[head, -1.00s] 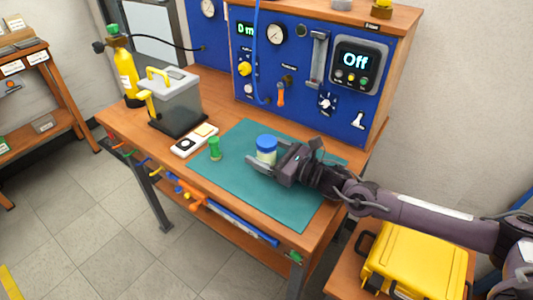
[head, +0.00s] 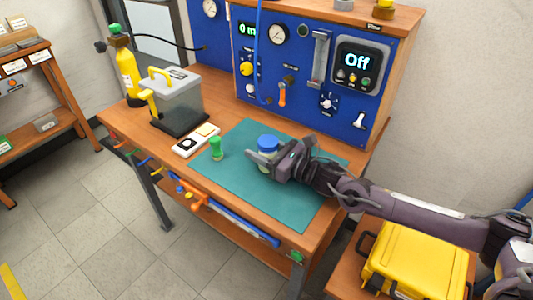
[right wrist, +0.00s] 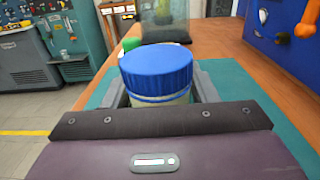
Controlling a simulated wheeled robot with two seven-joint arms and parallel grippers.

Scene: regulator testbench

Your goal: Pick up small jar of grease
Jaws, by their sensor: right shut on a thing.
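The small jar with a blue lid and pale body (head: 267,146) stands on the green mat (head: 240,180) on the workbench. My right gripper (head: 268,160) reaches in from the right and is shut on the jar, one finger on each side. In the right wrist view the jar's blue lid (right wrist: 156,68) rises between the two fingers, and its lower part is hidden by the gripper. I cannot tell whether the jar is touching the mat. My left gripper is not in view.
A small green-capped bottle (head: 216,148) stands left of the jar. A clear box with yellow handles (head: 177,100) and a white tray (head: 196,140) are farther left. The blue regulator panel (head: 300,85) rises behind. A yellow case (head: 415,262) sits at lower right.

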